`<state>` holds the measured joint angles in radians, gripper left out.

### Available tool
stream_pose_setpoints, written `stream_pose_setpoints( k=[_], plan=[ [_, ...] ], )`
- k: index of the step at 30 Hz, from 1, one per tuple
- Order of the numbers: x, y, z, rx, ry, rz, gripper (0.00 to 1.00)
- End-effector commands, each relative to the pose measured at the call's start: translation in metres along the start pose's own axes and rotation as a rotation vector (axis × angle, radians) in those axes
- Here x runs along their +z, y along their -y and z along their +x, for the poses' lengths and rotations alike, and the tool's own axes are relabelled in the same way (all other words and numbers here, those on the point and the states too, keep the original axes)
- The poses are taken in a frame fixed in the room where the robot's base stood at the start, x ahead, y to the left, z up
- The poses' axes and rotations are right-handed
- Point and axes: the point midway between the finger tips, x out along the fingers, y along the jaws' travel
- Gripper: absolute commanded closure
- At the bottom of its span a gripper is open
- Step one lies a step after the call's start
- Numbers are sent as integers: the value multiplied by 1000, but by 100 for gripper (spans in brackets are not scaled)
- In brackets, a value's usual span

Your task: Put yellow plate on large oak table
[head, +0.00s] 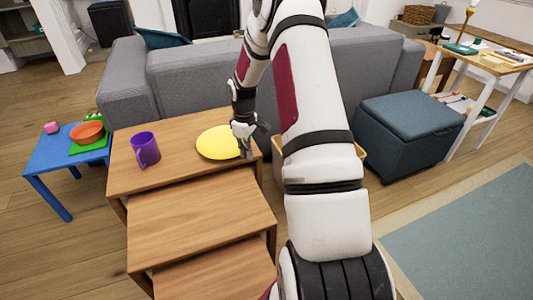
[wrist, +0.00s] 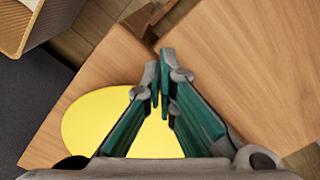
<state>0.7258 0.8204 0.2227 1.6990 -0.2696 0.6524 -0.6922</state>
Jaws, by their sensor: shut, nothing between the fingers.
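The yellow plate (head: 215,142) lies flat on the large oak table (head: 180,174), the highest of the stepped wooden tables. In the wrist view the plate (wrist: 92,122) fills the lower left and is partly hidden behind my gripper (wrist: 160,90). My gripper (head: 245,150) is at the plate's right edge in the head view, pointing down. Its fingers are shut with nothing between them. I cannot tell whether the fingertips touch the plate.
A purple mug (head: 145,149) stands on the large table, left of the plate. Lower oak tables (head: 200,215) step out in front. A grey sofa (head: 180,82) is behind. A blue side table (head: 60,160) holds an orange bowl (head: 87,132). A dark ottoman (head: 408,125) stands right.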

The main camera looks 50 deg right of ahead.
Motion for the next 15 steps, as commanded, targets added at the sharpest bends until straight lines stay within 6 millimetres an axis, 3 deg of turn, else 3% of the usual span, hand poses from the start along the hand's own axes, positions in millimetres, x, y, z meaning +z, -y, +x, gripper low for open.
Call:
stream_pose_setpoints(
  k=[1, 6, 10, 15],
  plan=[
    [-18, 1, -1, 1, -2, -5, 100],
    [-58, 0, 0, 1, -1, -2, 100],
    [-74, 0, 0, 1, -1, 0, 100],
    [-80, 0, 0, 0, 0, 0, 100]
  ],
)
